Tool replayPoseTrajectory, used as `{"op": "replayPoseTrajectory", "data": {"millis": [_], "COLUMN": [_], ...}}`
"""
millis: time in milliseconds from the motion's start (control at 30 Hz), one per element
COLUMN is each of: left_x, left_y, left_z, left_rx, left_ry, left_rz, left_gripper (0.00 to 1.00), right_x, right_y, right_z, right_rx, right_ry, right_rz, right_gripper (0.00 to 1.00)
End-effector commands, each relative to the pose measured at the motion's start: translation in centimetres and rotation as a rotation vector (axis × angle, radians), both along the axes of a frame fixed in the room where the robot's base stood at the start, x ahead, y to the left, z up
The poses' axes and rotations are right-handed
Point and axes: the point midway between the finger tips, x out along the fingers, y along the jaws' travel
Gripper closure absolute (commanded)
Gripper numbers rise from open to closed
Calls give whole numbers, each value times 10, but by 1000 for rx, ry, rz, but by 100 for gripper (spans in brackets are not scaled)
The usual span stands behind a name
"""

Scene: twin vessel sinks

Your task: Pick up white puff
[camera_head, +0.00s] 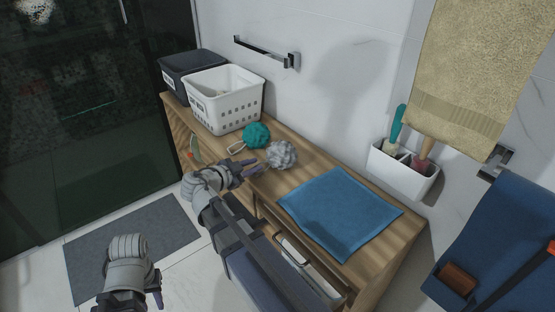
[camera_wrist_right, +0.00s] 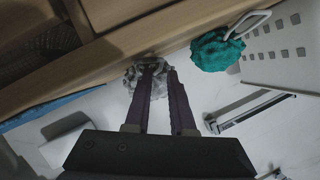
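The white puff (camera_head: 281,155), a round greyish-white ruffled ball, sits on the wooden counter between a teal puff and a blue cloth. In the right wrist view the white puff (camera_wrist_right: 134,80) lies beyond my fingertips and is partly hidden behind the left finger. My right gripper (camera_head: 254,169) is just left of the white puff in the head view, its two dark fingers apart and pointing at it. These fingers (camera_wrist_right: 161,70) have a gap between them with nothing visibly gripped. My left gripper (camera_head: 147,292) is low at the left, away from the counter, with its fingers apart and empty.
The teal puff (camera_head: 257,135) with a pale cord loop is close behind my right gripper. A white basket (camera_head: 228,100) and a dark basket (camera_head: 180,68) stand at the far end. The blue cloth (camera_head: 340,212) covers the near counter. A drawer (camera_head: 300,262) is open below it.

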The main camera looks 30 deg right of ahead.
Motion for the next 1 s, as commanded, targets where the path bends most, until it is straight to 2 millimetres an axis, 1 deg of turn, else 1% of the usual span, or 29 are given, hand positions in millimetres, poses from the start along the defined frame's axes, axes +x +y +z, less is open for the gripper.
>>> {"op": "replayPoseTrajectory", "data": {"millis": [33,100,200,400,600,1000], "left_x": [0,0,0,0,0,0], "left_y": [0,0,0,0,0,0], "left_z": [-5,-8,-10,-8,-8,-8], "left_rx": [0,0,0,-1,-1,-1], "left_ry": [0,0,-1,0,1,1], "left_rz": [0,-1,-2,-2,-2,-2], "left_gripper": [64,64,64,64,64,64], "right_x": [3,6,8,8,8,8], "right_y": [-8,-17,-23,-23,-23,-23], "right_z": [-5,-9,-10,-9,-9,-9], "right_rx": [0,1,0,1,0,0], "right_ry": [0,0,1,1,1,1], "right_rz": [-4,-3,0,1,0,0], "right_gripper": [78,78,78,79,100,100]}}
